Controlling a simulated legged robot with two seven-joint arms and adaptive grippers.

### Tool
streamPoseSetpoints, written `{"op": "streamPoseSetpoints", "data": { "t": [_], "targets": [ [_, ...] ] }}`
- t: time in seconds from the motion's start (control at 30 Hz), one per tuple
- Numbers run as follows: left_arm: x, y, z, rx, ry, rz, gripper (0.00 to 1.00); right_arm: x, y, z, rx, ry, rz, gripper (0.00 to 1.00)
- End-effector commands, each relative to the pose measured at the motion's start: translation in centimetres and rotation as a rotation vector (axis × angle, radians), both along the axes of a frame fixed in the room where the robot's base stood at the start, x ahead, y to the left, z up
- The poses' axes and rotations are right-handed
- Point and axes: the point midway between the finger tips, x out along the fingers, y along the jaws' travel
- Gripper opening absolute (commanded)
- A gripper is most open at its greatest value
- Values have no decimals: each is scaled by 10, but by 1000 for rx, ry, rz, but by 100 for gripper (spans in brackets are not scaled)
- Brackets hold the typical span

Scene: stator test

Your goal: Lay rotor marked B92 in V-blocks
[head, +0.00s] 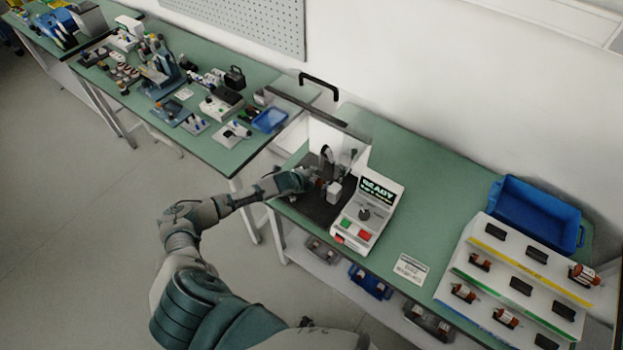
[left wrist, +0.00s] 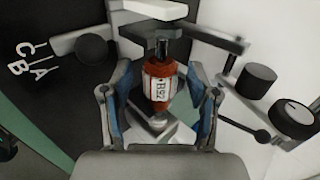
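The rotor marked B92 (left wrist: 160,85), orange-red with a white label and a dark shaft end, shows in the left wrist view between my left gripper's fingers. My left gripper (left wrist: 160,112) is open, with a gap on each side of the rotor. The rotor appears to rest on the pale supports of the test fixture; the V-blocks are mostly hidden beneath it. In the head view my left gripper (head: 318,180) is low over the fixture's dark base plate (head: 297,203), and the rotor is too small to make out. My right gripper is not in view.
The tester box (head: 367,213) with a READY display stands right of the fixture. A blue bin (head: 537,214) and a sloped rack (head: 463,243) with several rotors are at the right. A second bench (head: 205,148) at the left is cluttered. The green bench top (head: 425,175) behind the tester is clear.

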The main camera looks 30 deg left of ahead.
Motion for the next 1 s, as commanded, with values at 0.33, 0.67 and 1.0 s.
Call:
{"op": "streamPoseSetpoints", "data": {
  "t": [0.33, 0.67, 1.0],
  "targets": [
    [-2, 0, 2, 0, 0, 0, 65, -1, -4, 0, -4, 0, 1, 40],
    [-45, 5, 45, 4, 0, -3, 65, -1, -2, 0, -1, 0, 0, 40],
    [-81, 8, 81, 2, 2, 0, 65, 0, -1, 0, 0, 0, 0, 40]
  ]
}}
